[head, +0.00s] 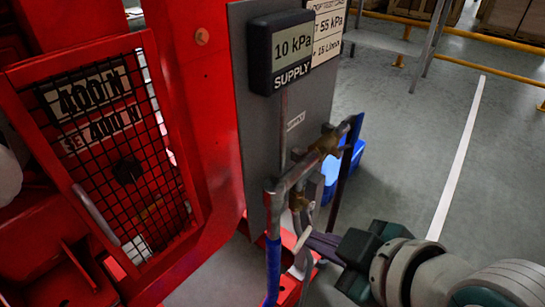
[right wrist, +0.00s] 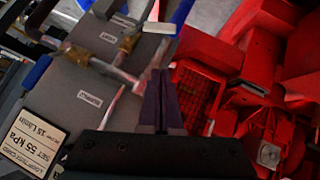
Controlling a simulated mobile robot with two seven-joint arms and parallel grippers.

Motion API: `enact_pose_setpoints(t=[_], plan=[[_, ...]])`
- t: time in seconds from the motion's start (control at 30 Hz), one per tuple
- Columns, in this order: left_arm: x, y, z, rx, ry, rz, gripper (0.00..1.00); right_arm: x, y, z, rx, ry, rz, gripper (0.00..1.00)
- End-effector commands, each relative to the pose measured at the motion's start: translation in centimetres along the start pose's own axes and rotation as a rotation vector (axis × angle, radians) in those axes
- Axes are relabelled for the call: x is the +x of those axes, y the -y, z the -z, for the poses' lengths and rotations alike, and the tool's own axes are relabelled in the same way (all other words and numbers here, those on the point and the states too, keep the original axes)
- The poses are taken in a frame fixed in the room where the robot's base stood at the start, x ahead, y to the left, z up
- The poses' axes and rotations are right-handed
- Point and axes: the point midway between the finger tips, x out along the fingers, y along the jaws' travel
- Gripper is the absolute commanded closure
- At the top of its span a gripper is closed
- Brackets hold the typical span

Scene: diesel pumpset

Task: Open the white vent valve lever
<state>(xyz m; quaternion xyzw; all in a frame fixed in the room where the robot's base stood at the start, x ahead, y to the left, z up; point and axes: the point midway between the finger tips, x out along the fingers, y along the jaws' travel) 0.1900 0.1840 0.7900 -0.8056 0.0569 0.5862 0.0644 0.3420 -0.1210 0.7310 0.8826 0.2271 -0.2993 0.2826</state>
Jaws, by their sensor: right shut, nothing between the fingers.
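The white lever (head: 302,240) hangs below the brass valve (head: 298,200) on the pipework in front of the grey panel. In the right wrist view a white lever end (right wrist: 160,28) shows ahead of the fingertips. My right gripper (head: 312,238) comes in from the lower right with its dark purple fingers pointing at the lever. In the right wrist view its fingers (right wrist: 160,80) are together and empty. The fingertips look close to the lever; I cannot tell whether they touch it. My left gripper is not in view.
A supply gauge (head: 287,50) reading 10 kPa tops the grey panel (head: 250,110). A red frame with mesh door (head: 130,170) fills the left. Open floor lies right.

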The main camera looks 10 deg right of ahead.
Motion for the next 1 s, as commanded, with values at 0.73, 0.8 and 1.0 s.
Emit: enact_pose_setpoints(t=[0.73,0.8,1.0], plan=[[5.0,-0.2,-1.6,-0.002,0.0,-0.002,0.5,8.2,0.0,-2.9,-0.005,0.002,0.0,1.0],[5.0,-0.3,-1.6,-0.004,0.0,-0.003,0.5,8.2,0.0,-2.9,-0.005,0.002,0.0,1.0],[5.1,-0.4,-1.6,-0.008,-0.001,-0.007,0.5,8.3,0.0,-2.9,-0.006,0.002,-0.001,1.0]])
